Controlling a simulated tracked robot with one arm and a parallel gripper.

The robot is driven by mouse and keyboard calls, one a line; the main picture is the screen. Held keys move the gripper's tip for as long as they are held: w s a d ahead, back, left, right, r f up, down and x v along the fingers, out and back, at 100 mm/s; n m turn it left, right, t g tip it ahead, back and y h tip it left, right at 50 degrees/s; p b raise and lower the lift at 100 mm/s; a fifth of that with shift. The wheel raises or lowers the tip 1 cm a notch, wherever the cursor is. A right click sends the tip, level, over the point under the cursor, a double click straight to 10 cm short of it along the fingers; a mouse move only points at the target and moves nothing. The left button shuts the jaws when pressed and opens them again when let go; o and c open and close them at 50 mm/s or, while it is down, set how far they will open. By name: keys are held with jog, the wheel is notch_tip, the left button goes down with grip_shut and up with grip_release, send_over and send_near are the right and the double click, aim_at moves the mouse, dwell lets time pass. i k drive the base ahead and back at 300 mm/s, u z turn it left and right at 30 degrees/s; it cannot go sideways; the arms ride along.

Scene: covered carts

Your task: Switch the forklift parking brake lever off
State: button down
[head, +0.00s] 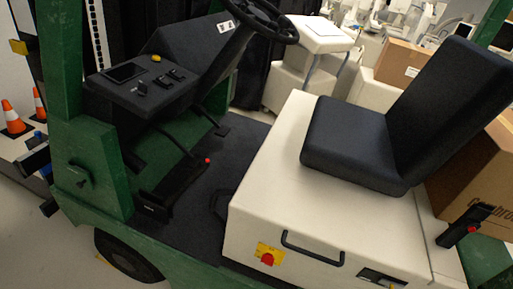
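The forklift has a green frame (112,190), a dark floor and a cream seat base (260,205). A black lever with a red tip (207,161) rises at a slant from the dark floor, below the dashboard. A second short black lever with a red button (465,226) stands tilted on the cream body at the right, beside the seat. I cannot tell for certain which of the two is the parking brake lever. My gripper does not show in the head view, and nothing is seen touching either lever.
The black seat (355,145) and steering wheel (262,16) stand above the floor. The dashboard (140,88) has a yellow button. A red knob on a yellow plate (268,256) is on the seat base. Orange cones (13,118) and cardboard boxes (400,62) are around. The footwell is open.

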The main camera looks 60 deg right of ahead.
aim_at(204, 165)
jog(key=z, duration=0.45)
jog(key=i, duration=0.9)
jog(key=z, duration=0.5)
jog(key=k, duration=0.85)
jog(key=z, duration=0.2)
jog(key=i, duration=0.85)
jog(key=u, duration=0.1)
